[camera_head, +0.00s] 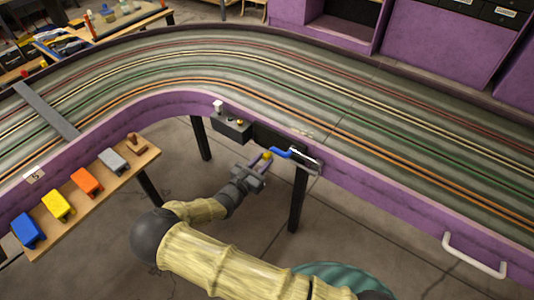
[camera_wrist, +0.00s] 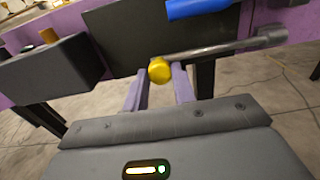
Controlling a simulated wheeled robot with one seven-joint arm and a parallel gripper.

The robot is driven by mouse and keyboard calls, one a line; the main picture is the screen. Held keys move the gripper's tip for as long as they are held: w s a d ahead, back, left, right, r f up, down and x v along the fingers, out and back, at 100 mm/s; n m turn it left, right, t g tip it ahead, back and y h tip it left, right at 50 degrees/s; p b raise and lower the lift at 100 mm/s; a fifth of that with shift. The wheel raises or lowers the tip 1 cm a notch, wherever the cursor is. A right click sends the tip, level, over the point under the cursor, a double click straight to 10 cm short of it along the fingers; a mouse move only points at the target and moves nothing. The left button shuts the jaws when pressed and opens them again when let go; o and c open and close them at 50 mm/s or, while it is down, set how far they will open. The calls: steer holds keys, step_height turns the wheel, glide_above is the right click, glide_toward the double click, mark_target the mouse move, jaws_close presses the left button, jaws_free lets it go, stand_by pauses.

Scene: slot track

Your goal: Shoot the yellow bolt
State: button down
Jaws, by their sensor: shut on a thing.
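The yellow bolt shows as a round yellow knob (camera_wrist: 159,70) in the wrist view, with a grey metal rod (camera_wrist: 225,47) running right from near it. In the head view the yellow knob (camera_head: 267,155) is small, at the purple track side wall. My gripper (camera_head: 262,161) reaches up to it from below left. In the wrist view the two purple fingers of my gripper (camera_wrist: 160,78) stand on either side of the knob and are shut on it. The fingertips partly hide behind the knob, and the bolt's far end is hard to make out.
A blue handle (camera_head: 281,152) sits close by on the right; it also shows at the top of the wrist view (camera_wrist: 198,8). A grey box (camera_head: 231,126) is fixed to the wall on the left. A table leg (camera_head: 298,200) stands below right. A shelf (camera_head: 140,163) holds coloured blocks.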

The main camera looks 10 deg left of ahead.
steer(key=shift+s+d+f, duration=0.1)
steer(key=shift+s+d, duration=0.05)
steer(key=shift+d, duration=0.25)
steer(key=c, duration=1.1)
jaws_free()
steer(key=shift+s, duration=0.1)
steer(key=shift+a, duration=0.1)
steer(key=v, duration=1.7)
steer(key=shift+s, duration=0.15)
